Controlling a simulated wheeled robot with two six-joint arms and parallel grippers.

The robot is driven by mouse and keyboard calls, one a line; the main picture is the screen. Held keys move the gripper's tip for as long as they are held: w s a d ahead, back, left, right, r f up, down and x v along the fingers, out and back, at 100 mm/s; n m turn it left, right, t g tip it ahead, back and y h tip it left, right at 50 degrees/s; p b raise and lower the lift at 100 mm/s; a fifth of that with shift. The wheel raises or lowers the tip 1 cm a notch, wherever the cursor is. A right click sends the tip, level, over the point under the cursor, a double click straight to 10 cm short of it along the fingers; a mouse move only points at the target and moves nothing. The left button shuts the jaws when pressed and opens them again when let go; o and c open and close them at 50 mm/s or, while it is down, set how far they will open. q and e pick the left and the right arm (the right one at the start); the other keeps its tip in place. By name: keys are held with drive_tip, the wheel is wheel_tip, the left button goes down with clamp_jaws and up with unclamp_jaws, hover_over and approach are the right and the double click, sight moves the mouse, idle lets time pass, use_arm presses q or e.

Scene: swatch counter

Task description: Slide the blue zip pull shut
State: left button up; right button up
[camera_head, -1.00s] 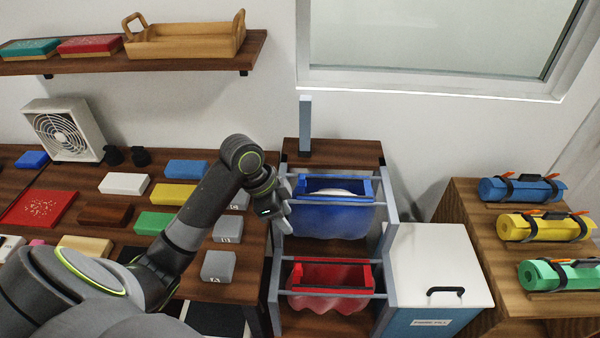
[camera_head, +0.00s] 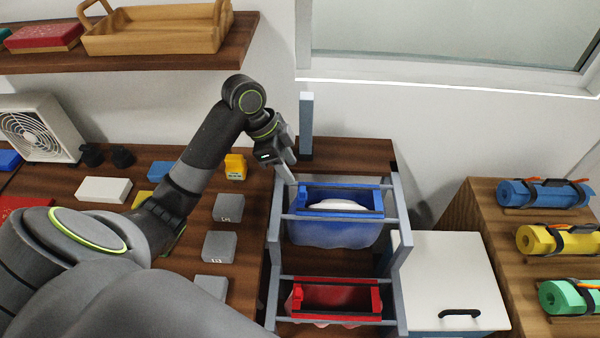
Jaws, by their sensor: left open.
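A blue bag (camera_head: 335,234) hangs in a grey metal rack (camera_head: 398,225), with a white content showing in its open top. Blue end pieces stand at the left and right of its mouth. I cannot make out the blue zip pull as a separate part. My left gripper (camera_head: 290,172) is by the rack's rear left corner, just behind and left of the bag's mouth. It is open, and I see nothing between its fingers. Whether it touches the rack is unclear. My right gripper is not in view.
A red bag (camera_head: 335,300) hangs in front of the blue one. A grey post (camera_head: 306,125) stands behind the rack. A white-lidded bin (camera_head: 450,275) is at the right. Grey blocks (camera_head: 219,246) and a yellow block (camera_head: 235,167) lie left of the rack.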

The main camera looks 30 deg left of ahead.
sight(302, 189)
use_arm(q)
drive_tip(key=x, duration=0.6)
drive_tip(key=shift+s+d+p, duration=0.25)
drive_tip(key=shift+d+p, duration=0.1)
drive_tip(key=shift+w+d+f, duration=0.1)
drive_tip(key=shift+d+f, duration=0.05)
drive_tip(key=shift+f, duration=0.3)
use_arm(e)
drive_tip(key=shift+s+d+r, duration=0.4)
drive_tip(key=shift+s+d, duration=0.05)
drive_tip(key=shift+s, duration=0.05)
use_arm(q)
clamp_jaws()
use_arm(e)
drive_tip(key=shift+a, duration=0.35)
